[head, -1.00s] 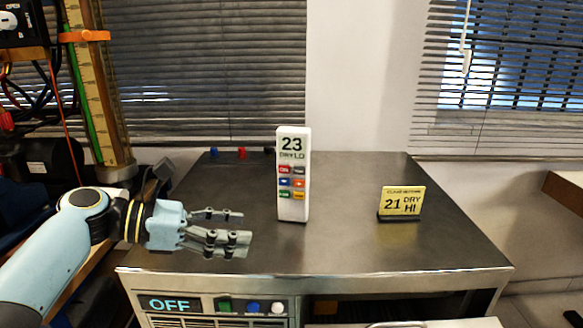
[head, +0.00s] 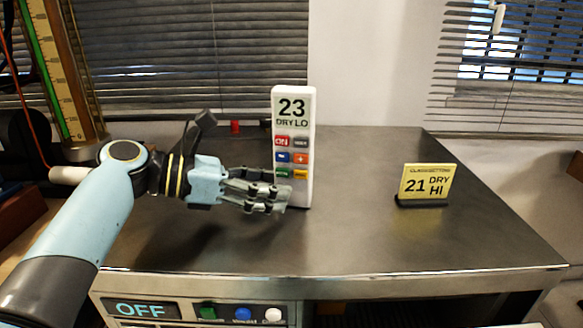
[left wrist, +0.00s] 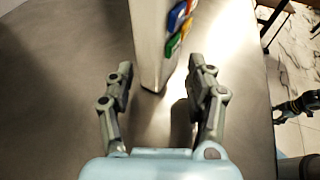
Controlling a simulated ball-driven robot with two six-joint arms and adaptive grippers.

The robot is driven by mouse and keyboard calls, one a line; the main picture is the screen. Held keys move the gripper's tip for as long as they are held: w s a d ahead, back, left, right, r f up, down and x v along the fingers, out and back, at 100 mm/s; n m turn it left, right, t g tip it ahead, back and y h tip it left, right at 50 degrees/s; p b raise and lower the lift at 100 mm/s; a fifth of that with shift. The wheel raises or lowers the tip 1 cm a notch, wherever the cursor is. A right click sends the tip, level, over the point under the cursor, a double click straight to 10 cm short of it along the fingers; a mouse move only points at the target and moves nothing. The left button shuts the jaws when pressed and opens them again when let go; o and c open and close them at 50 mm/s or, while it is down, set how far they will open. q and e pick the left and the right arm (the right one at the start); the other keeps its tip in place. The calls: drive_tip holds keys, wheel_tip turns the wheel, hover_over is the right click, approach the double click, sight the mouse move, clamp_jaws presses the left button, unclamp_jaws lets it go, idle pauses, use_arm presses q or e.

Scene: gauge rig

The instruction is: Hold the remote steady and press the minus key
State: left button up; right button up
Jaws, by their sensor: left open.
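The white remote (head: 308,120) stands upright on the grey counter. Its display reads 23 DRY LO, with coloured keys below. The blue key (head: 284,157), left of the orange plus key (head: 301,159), appears to be the minus key; its mark is too small to read surely. My left gripper (head: 282,190) is open at the remote's lower left, its fingertips overlapping the remote's lower edge. In the left wrist view, the remote (left wrist: 152,40) shows ahead between the spread fingers of my left gripper (left wrist: 160,72), with gaps on both sides.
A yellow sign (head: 428,183) reading 21 DRY HI stands on the counter (head: 370,235) at right. A panel (head: 146,309) on the counter's front shows OFF, with coloured buttons beside it. A tall gauge (head: 62,70) stands at left. The counter between remote and sign is clear.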

use_arm(q)
drive_tip(key=shift+w+d, duration=0.15)
drive_tip(key=shift+d, duration=0.5)
drive_tip(key=shift+w+d+f+p, duration=0.2)
drive_tip(key=shift+d+p, duration=0.15)
drive_tip(key=shift+d, duration=0.3)
drive_tip(key=shift+w+d+f, duration=0.1)
drive_tip(key=shift+d+f, duration=0.05)
drive_tip(key=shift+d, duration=0.1)
use_arm(e)
drive_tip(key=shift+w+r, duration=0.45)
drive_tip(key=shift+w, duration=0.3)
use_arm(q)
drive_tip(key=c, duration=0.9)
use_arm(e)
drive_tip(key=shift+s, duration=0.1)
clamp_jaws()
